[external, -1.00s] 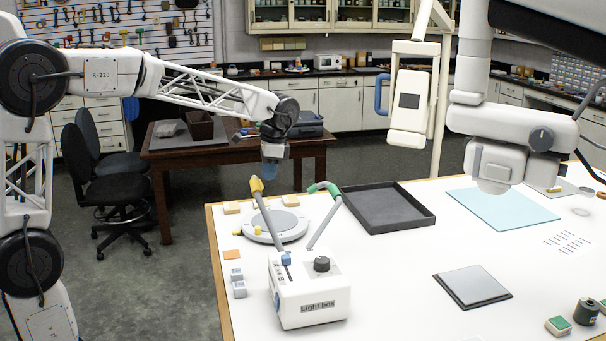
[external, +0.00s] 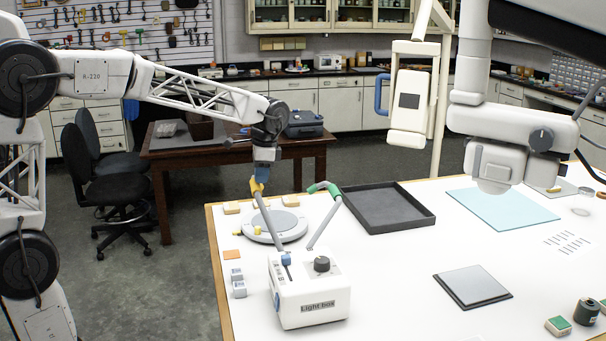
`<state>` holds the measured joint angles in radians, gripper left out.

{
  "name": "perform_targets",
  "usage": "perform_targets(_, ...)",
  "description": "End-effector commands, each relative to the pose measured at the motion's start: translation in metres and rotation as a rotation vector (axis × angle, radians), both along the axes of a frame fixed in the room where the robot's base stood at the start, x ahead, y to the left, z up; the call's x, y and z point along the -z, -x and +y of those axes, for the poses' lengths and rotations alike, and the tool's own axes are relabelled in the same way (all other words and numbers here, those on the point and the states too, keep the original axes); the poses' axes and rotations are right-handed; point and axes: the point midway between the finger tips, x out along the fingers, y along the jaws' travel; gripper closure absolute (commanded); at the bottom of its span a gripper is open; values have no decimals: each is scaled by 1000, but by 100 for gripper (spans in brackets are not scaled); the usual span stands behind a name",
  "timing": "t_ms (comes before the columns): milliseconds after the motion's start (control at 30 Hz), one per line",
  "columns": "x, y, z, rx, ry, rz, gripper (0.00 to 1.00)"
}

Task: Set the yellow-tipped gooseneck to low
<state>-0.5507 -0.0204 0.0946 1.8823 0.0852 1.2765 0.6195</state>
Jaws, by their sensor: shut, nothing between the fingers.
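The white light box (external: 310,298) stands near the left front of the white table. Two grey goosenecks rise from it. The left one has a yellow tip (external: 255,186), and the right one has a green tip (external: 323,187). A blue slider (external: 286,260) and a black knob (external: 321,264) are on the box's top. My gripper (external: 261,175) points down, shut and empty, right at the yellow tip. Its blue fingers overlap the tip in the picture; I cannot tell whether they touch it.
A round grey plate (external: 275,227) lies behind the box. A black tray (external: 385,222) lies to the right of the green tip. Small grey blocks (external: 238,281) sit left of the box. A dark-edged square plate (external: 472,286) lies farther right, with clear table between it and the box.

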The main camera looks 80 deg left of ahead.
Motion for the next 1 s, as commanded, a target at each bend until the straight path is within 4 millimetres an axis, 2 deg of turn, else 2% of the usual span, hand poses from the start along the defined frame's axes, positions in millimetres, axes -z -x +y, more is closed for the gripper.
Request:
perform_targets(567, 4, 13, 1, -1, 6, -55, 100)
perform_targets(767, 7, 25, 2, -2, 11, -106, 100)
perform_targets(1000, 17, 48, 5, -3, 21, -214, 100)
